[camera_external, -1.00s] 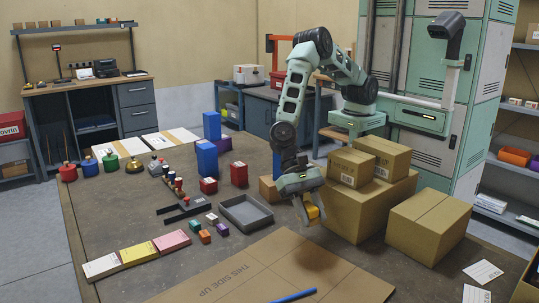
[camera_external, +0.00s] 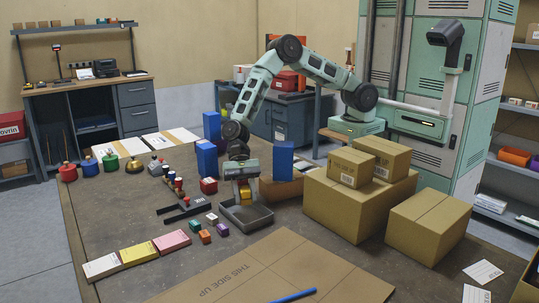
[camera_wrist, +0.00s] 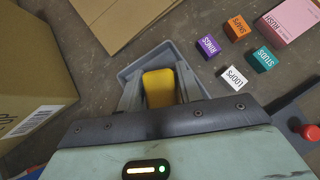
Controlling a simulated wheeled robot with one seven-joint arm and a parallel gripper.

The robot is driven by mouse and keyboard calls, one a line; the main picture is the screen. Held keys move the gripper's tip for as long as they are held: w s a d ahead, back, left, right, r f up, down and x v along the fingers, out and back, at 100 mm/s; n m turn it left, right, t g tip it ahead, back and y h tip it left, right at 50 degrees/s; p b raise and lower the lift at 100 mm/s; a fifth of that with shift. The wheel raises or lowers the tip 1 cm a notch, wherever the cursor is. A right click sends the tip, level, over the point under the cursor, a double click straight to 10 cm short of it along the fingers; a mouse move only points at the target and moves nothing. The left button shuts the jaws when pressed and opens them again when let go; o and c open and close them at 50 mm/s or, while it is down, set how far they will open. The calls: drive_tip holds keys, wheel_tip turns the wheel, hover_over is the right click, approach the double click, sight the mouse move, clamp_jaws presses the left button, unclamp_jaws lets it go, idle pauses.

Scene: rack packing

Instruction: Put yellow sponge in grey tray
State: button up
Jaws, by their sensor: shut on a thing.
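The yellow sponge (camera_external: 245,191) is held in my gripper (camera_external: 243,197), which points down over the grey tray (camera_external: 248,223). In the wrist view the sponge (camera_wrist: 159,88) sits between the two fingers of my gripper (camera_wrist: 158,92), with the tray (camera_wrist: 127,73) behind it. The sponge appears to be over or within the tray's outline. I cannot tell whether it touches the tray floor. The fingers hide part of the tray and its far side.
Small labelled blocks (camera_external: 205,237) lie left of the tray. Cardboard boxes (camera_external: 335,205) stand to its right, and a flat cardboard sheet (camera_external: 265,265) lies in front. Tall blue blocks (camera_external: 283,161) stand behind. A dark rack (camera_external: 185,212) is at the left.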

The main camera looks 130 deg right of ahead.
sight(245, 205)
drive_tip(key=shift+f, duration=2.3)
drive_tip(key=shift+f, duration=0.15)
drive_tip(key=o, duration=0.7)
drive_tip(key=shift+c, duration=0.2)
drive_tip(key=shift+d+r, duration=0.2)
drive_tip(key=shift+r, duration=0.15)
drive_tip(key=v, duration=1.1)
drive_tip(key=shift+s+r+b, duration=0.2)
drive_tip(key=shift+b, duration=0.1)
drive_tip(key=shift+d, duration=0.1)
